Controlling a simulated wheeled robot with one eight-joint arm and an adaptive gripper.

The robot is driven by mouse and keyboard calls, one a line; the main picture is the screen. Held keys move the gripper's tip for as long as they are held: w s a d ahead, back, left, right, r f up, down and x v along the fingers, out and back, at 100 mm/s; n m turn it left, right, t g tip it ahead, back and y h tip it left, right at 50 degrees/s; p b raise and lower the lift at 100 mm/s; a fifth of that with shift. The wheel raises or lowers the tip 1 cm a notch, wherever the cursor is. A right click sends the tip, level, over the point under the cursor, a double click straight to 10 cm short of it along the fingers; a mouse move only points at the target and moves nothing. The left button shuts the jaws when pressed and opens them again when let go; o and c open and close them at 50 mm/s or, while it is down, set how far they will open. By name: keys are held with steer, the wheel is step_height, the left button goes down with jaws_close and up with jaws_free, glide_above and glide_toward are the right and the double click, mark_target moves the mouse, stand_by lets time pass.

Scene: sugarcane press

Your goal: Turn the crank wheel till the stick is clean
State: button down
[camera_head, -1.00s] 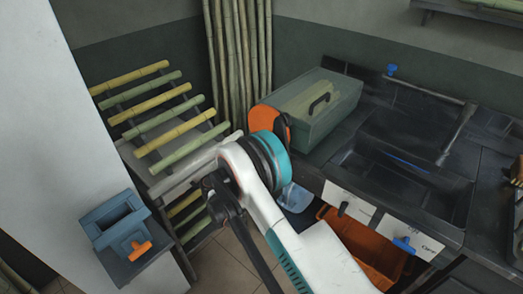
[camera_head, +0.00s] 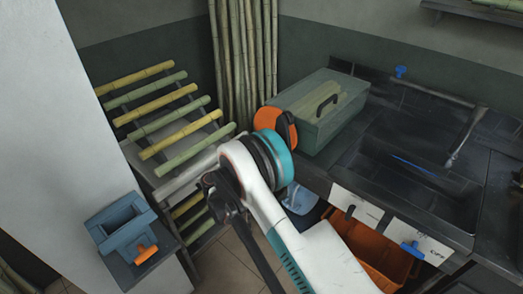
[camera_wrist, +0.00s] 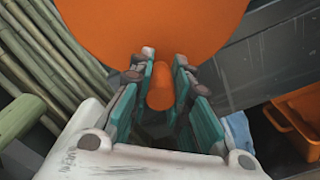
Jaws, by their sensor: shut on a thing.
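The crank wheel is a plain orange disc (camera_head: 266,119) on the left end of a green press housing (camera_head: 318,118) with a black carry handle on top. In the wrist view the orange disc (camera_wrist: 150,25) fills the top, and its orange knob (camera_wrist: 160,88) sticks out between my fingers. My gripper (camera_wrist: 163,68) has its teal-lined fingers on both sides of the knob and is shut on it. In the head view my arm hides the fingers and part of the disc.
A rack of green and yellow canes (camera_head: 165,105) stands left of my arm. Tall canes (camera_head: 242,55) lean in the corner behind. A dark sink counter (camera_head: 400,165) is to the right, with an orange bin (camera_head: 370,255) under it. A blue-grey device (camera_head: 121,226) sits at lower left.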

steer(key=shift+a, duration=0.25)
steer(key=c, duration=1.5)
jaws_free()
steer(key=shift+c, duration=0.2)
steer(key=shift+o, duration=0.4)
steer(key=shift+d, duration=0.1)
steer(key=shift+f, duration=0.1)
steer(key=shift+s, duration=0.15)
steer(key=v, duration=1.1)
steer(key=shift+s+a, duration=0.3)
